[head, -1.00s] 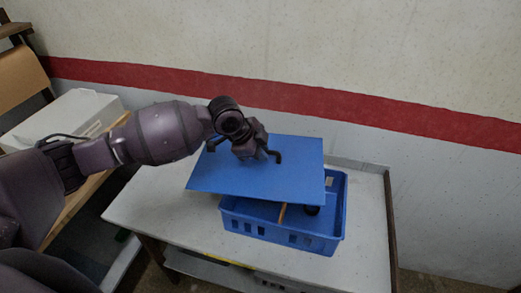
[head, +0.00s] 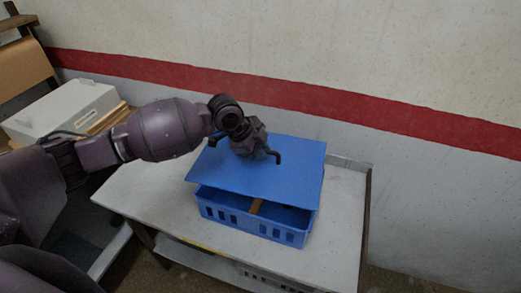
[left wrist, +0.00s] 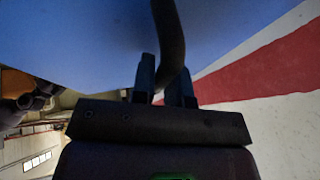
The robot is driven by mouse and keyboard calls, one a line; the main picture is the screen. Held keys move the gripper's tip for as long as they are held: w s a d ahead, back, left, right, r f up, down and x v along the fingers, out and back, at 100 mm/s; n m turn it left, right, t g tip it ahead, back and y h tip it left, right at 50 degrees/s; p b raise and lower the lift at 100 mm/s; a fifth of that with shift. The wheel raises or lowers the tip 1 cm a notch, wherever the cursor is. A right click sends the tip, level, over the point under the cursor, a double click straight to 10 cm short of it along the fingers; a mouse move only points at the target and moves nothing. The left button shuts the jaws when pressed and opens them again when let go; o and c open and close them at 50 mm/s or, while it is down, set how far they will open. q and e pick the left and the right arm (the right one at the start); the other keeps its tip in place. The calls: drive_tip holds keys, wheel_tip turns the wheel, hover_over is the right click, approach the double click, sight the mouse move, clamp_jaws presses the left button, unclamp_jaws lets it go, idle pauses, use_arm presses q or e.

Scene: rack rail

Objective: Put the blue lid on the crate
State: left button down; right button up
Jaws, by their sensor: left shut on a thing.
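The blue lid (head: 260,172) is a flat panel held above the blue crate (head: 250,221). My left gripper (head: 246,149) is shut on the lid's dark curved handle (head: 275,156). In the left wrist view the handle (left wrist: 169,40) passes between the fingers, with the lid's blue surface (left wrist: 80,40) filling the upper left. The crate stands on the table with slotted walls. A gap shows between the lid and the crate's front rim, with a brown piece visible inside. The lid hides the back of the crate. My right gripper is out of view.
The pale table (head: 150,195) has free room left of the crate and a strip to its right. A low upstand (head: 350,163) runs along its back. A white box (head: 62,110) sits on a wooden shelf at the left. A red-striped wall stands behind.

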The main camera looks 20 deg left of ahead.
sight(262, 162)
use_arm(q)
drive_tip(key=shift+d+m, duration=0.3)
drive_tip(key=shift+a+f, duration=0.15)
drive_tip(key=shift+a, duration=0.05)
drive_tip(key=shift+d+f, duration=0.1)
drive_tip(key=shift+f, duration=0.95)
wheel_tip(262, 162, down, 2)
drive_tip(key=shift+f+b, duration=0.1)
drive_tip(key=shift+b, duration=0.85)
drive_tip(key=shift+f+b, duration=0.35)
drive_tip(key=shift+f, duration=0.3)
drive_tip(key=shift+f+b, duration=0.4)
drive_tip(key=shift+f, duration=0.4)
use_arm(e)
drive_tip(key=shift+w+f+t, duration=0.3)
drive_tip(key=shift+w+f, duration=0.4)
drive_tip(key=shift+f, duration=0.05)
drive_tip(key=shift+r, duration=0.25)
